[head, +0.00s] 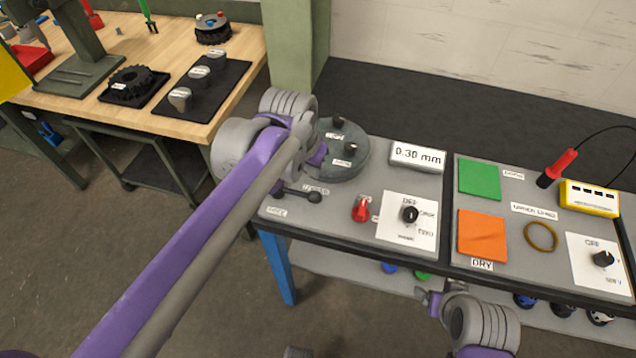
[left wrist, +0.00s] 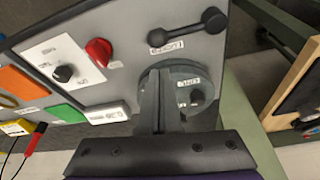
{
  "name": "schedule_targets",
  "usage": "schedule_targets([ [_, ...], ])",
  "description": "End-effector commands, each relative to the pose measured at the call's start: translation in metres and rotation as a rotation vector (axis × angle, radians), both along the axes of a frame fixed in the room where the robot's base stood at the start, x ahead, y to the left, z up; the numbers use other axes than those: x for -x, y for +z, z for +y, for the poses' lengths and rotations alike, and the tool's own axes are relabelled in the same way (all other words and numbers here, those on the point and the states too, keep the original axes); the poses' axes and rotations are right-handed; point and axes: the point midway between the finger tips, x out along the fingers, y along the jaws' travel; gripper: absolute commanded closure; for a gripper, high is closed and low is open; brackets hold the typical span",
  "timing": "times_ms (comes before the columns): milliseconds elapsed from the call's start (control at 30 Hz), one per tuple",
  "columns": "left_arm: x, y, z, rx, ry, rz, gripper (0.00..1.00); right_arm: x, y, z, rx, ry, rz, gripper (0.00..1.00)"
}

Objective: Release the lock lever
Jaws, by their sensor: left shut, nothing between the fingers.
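The lock lever (head: 300,194) is a dark bar with a ball end on the grey panel, left of the red knob. In the left wrist view the lever (left wrist: 188,28) lies at the top, with its larger ball at right and a white label beside it. My left gripper (left wrist: 160,75) is shut and empty, with its fingers over the round grey disc (left wrist: 190,85), apart from the lever. In the head view my left wrist hides part of the lever's pivot end and the disc (head: 348,165). My right gripper (head: 432,298) is low in front of the bench; its jaw opening is unclear.
A red knob (head: 361,209), a black dial (head: 410,214) on a white plate and a 0.30 mm display (head: 417,156) stand near the lever. Green (head: 480,179) and orange (head: 482,236) pads lie to the right. A green post (head: 295,45) rises behind my left arm.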

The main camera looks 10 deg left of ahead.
Motion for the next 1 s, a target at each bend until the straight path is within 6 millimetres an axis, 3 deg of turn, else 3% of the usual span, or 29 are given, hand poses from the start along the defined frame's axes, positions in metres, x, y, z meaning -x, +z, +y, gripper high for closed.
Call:
schedule_targets([
  [167,-0.005,-0.015,-0.001,0.0,0.0,0.0,1.0,0.001,-0.002,0.0,0.0,0.0,0.001,0.27],
  [600,-0.027,-0.085,-0.006,0.0,0.0,-0.001,1.0,0.003,-0.009,0.0,0.0,0.0,0.005,0.27],
  [1000,-0.03,-0.095,-0.007,0.001,0.001,-0.001,1.0,0.003,-0.01,0.0,0.0,0.0,0.005,0.27],
])
